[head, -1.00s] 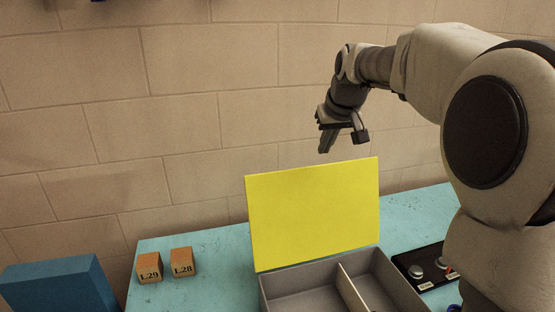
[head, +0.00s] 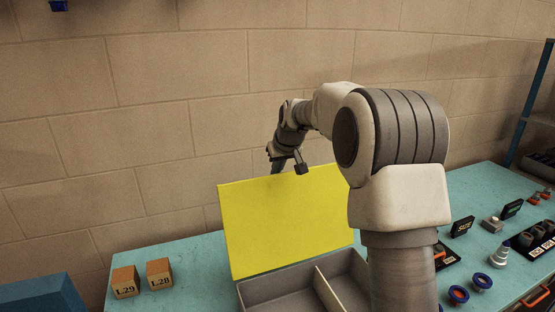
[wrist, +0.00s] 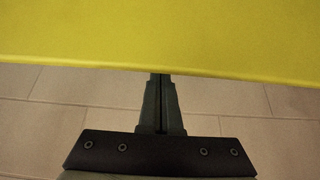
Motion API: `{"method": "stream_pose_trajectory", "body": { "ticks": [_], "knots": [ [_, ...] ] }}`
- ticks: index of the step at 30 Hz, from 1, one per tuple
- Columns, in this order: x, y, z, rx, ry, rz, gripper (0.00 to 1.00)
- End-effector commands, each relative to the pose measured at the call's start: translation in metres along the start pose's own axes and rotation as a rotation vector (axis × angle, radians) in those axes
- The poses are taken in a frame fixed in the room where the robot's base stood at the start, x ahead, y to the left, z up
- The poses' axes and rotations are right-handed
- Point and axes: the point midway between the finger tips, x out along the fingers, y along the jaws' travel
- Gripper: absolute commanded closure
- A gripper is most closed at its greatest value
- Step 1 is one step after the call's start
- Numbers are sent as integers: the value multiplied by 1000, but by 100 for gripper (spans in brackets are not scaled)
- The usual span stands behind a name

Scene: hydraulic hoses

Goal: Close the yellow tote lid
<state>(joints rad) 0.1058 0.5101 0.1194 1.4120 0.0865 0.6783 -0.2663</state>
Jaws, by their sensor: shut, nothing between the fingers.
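The yellow lid (head: 285,222) stands raised, leaning slightly back, at the rear edge of the grey tote (head: 290,286). The tote is open, with a light divider (head: 328,292) inside. My gripper (head: 276,171) is at the lid's top edge, on its far side, fingertips partly hidden behind the lid. In the wrist view the lid (wrist: 160,35) fills the upper part, and my shut, empty fingers (wrist: 160,78) point at its edge. I cannot tell whether they touch it.
Two orange-brown blocks marked L29 (head: 126,282) and L28 (head: 159,273) sit left of the tote on the teal bench (head: 195,253). Right of my arm are blue rings (head: 459,295), fittings and black trays. A block wall (head: 150,100) stands behind. A blue box (head: 40,296) is at lower left.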

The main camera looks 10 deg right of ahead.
Motion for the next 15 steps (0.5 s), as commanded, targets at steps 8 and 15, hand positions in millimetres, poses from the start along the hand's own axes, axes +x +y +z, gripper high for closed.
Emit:
{"method": "stream_pose_trajectory", "body": {
  "ticks": [8, 15],
  "knots": [
    [-16, 0, 19, 1, 0, 0, 100],
    [-18, 0, 22, 0, 0, 0, 100]
  ]
}}
